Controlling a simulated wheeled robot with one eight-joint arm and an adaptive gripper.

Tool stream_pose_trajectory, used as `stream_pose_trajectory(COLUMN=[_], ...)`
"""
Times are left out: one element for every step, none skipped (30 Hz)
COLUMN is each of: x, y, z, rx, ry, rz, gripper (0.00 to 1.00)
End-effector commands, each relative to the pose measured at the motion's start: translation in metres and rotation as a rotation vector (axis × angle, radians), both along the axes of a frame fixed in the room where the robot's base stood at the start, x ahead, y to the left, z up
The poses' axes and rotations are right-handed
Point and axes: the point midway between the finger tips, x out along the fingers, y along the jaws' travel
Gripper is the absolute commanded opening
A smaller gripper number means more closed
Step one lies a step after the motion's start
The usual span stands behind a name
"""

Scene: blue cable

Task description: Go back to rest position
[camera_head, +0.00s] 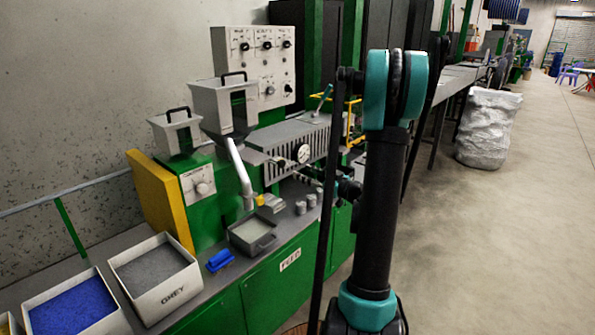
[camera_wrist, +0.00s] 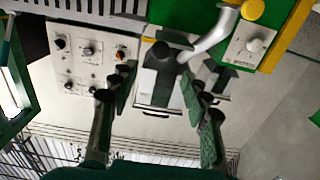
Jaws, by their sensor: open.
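My gripper (camera_wrist: 161,90) is open in the wrist view, its two dark green-padded fingers apart with nothing held between them. Beyond the gap is a grey-white hopper (camera_wrist: 160,62) of the green machine; I cannot tell the distance to it. In the head view my black and teal arm stands upright at centre right, in front of the machine's right part. The gripper's fingers are not clear there, as the arm covers that area.
The green machine (camera_head: 230,205) has a control panel (camera_head: 253,60), a large hopper (camera_head: 215,95) and a pipe (camera_head: 240,172). A grey bin (camera_head: 152,278) and a bin of blue pellets (camera_head: 70,308) stand at lower left. Open floor (camera_head: 500,240) lies right.

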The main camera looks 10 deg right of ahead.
Motion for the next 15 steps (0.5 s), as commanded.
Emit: stream_pose_trajectory(x=[-0.0027, -0.0038, -0.0049, -0.0053, -0.0056, -0.0057, -0.0057, -0.0056, -0.0056, -0.0055, -0.0055, -0.0056, -0.0059, -0.0066, -0.0084], y=[-0.0022, -0.0028, -0.0032, -0.0033, -0.0034, -0.0034, -0.0034, -0.0033, -0.0033, -0.0033, -0.0033, -0.003, -0.0023, -0.0006, 0.0034], z=[0.0, 0.0, 0.0, 0.0, 0.0, 0.0, 0.0, 0.0, 0.0, 0.0, 0.0, -0.0001, -0.0002, -0.0005, -0.0013], rx=[0.0, 0.0, 0.0, 0.0, 0.0, 0.0, 0.0, 0.0, 0.0, 0.0, 0.0, -0.001, 0.0, -0.001, -0.002], ry=[0.0, 0.0, 0.0, 0.0, 0.0, 0.0, 0.0, 0.0, 0.0, 0.0, 0.0, 0.001, 0.004, 0.009, 0.025], rz=[-0.001, 0.0, 0.0, 0.001, 0.001, 0.001, 0.001, 0.001, 0.001, 0.001, 0.001, 0.001, 0.002, 0.005, 0.011], gripper=[0.47, 0.47, 0.47, 0.47, 0.47, 0.47, 0.47, 0.47, 0.47, 0.47, 0.47, 0.47, 0.47, 0.47, 0.47])
